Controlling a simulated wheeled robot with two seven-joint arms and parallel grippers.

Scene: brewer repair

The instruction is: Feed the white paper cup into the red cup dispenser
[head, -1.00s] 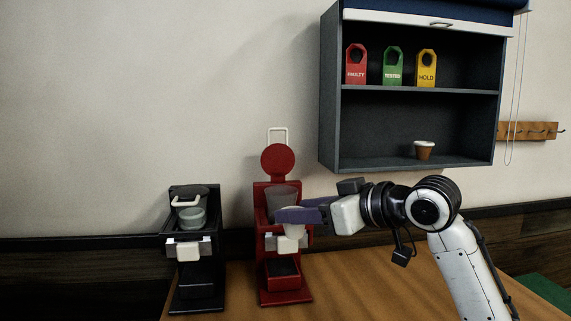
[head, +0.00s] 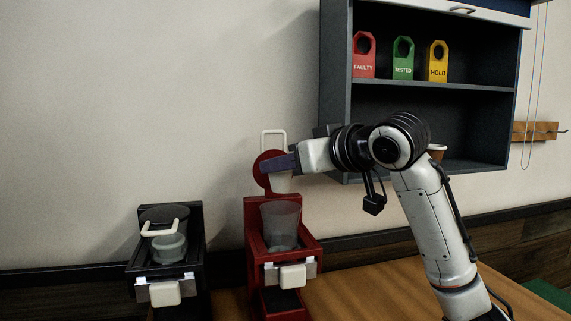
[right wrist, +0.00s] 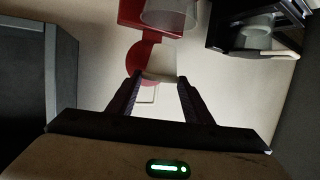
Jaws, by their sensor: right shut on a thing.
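The red cup dispenser (head: 255,240) stands on the table with its round red lid (head: 262,165) raised at the back. A clear, open-topped holder (head: 281,222) sits in its top; it also shows in the right wrist view (right wrist: 168,14). My right gripper (head: 282,166) is shut on the white paper cup (head: 281,183). The cup hangs above the holder, apart from it, in front of the lid. In the right wrist view the cup (right wrist: 160,64) sits between the two fingertips (right wrist: 158,82). My left gripper is in neither view.
A black machine (head: 140,252) with a clear holder stands left of the red dispenser. A grey wall cabinet (head: 335,90) at the right holds red, green and yellow tags; a pot (head: 437,152) is partly behind my right arm. The table (head: 370,290) looks clear at the right.

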